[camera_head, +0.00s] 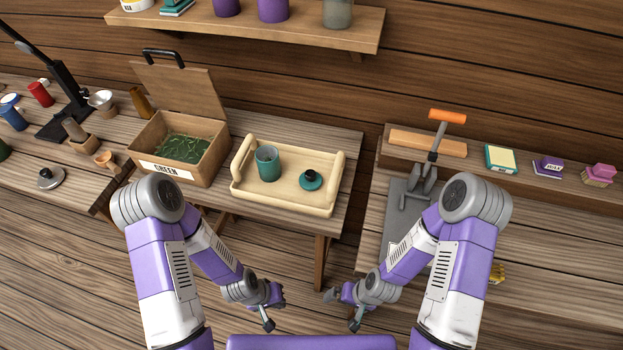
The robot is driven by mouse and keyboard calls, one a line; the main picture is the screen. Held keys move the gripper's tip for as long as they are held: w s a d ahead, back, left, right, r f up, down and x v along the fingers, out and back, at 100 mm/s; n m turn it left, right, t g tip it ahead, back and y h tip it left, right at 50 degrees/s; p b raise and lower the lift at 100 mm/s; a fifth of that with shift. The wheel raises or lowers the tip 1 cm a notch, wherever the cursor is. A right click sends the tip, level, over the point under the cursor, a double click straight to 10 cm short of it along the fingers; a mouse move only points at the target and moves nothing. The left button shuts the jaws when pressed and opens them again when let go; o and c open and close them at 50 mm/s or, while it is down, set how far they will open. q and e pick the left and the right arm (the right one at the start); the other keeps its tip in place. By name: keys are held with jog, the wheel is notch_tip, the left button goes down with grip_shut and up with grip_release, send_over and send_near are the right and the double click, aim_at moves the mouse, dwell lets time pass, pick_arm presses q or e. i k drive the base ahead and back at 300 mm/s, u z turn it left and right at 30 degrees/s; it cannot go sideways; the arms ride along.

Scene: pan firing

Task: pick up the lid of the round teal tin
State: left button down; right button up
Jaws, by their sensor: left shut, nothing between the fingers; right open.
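A round teal tin (267,164) stands upright and uncovered at the left of a pale wooden tray (278,200). A round teal lid (311,181) with a dark knob lies in the same tray, to the right of the tin and apart from it. My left gripper (275,311) is shut and empty, low in front of the table and well short of the tray. My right gripper (341,311) is open and empty, also in front of the table, to the right of the left one. Neither gripper touches the tin or the lid.
An open wooden box (170,171) marked GREEN, with green stuff inside, stands left of the tray. A grey lever press (420,190) with an orange handle is on the right bench. A shelf (250,24) with jars hangs above. Open floor lies between the tables.

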aim_at(310, 180)
jog(key=k, duration=0.5)
jog(key=u, duration=1.6)
jog(key=i, duration=1.55)
jog(key=z, duration=3.25)
